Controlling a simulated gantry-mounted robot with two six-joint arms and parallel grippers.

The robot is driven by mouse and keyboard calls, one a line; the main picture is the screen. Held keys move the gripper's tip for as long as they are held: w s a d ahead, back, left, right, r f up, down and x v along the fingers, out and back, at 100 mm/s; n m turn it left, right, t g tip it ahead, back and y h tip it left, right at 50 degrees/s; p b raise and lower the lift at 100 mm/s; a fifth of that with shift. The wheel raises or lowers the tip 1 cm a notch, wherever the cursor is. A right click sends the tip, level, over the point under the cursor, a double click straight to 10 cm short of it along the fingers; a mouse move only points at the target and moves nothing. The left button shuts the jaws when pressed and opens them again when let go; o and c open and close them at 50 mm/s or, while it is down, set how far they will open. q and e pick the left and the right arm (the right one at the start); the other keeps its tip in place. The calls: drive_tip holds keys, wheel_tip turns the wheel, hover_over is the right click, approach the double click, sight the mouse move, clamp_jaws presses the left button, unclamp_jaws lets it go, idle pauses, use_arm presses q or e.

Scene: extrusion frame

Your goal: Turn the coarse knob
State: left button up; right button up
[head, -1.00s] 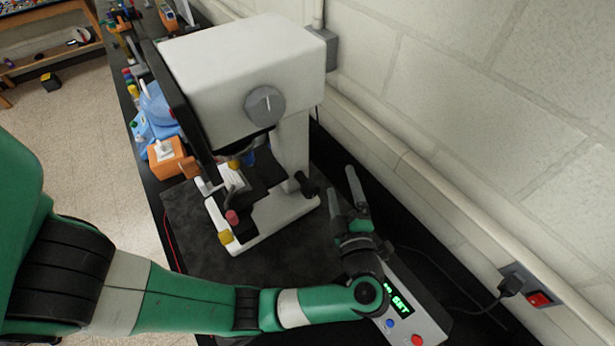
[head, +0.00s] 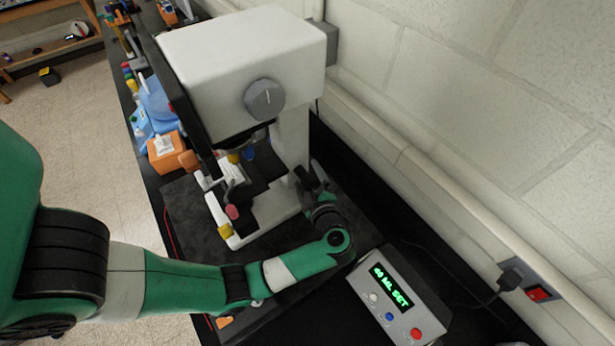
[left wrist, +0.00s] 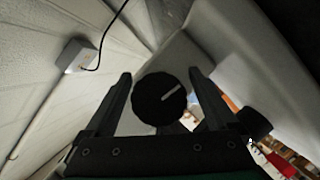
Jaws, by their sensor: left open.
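A white microscope-like instrument (head: 230,55) stands on a dark mat. In the left wrist view a round black knob with a white line (left wrist: 159,99), which I take for the coarse knob, shows on the white body. My left gripper (head: 311,178) is open at the lower right of the instrument's column. In the left wrist view its two fingers stand either side of the knob, with gaps that look clear. I cannot tell how deep the knob lies between them. In the head view the gripper mostly hides this knob. My right gripper is not in view.
A grey knob (head: 265,98) is on the instrument's upper side. A second black knob (left wrist: 252,123) shows at right in the left wrist view. A control box with green display (head: 398,300) stands in front. The wall runs along the right.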

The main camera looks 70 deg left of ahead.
use_arm(q)
drive_tip(key=shift+a+f, duration=0.1)
drive_tip(key=shift+a, duration=0.15)
drive_tip(key=c, duration=1.3)
drive_tip(key=shift+r+p, duration=0.25)
drive_tip(key=shift+p, duration=0.2)
drive_tip(key=shift+c, duration=0.2)
drive_tip(key=m+g+p, duration=0.1)
drive_tip(key=m+p, duration=0.1)
drive_tip(key=p, duration=0.4)
drive_tip(key=shift+s+h, duration=0.1)
drive_tip(key=shift+h, duration=0.3)
drive_tip(key=shift+f+m+g, duration=0.25)
drive_tip(key=shift+m+g, duration=0.05)
drive_tip(key=shift+f, duration=0.1)
drive_tip(key=o, duration=1.3)
drive_tip(key=shift+o, duration=0.2)
drive_tip(key=v, duration=1.1)
drive_tip(key=shift+d, duration=0.35)
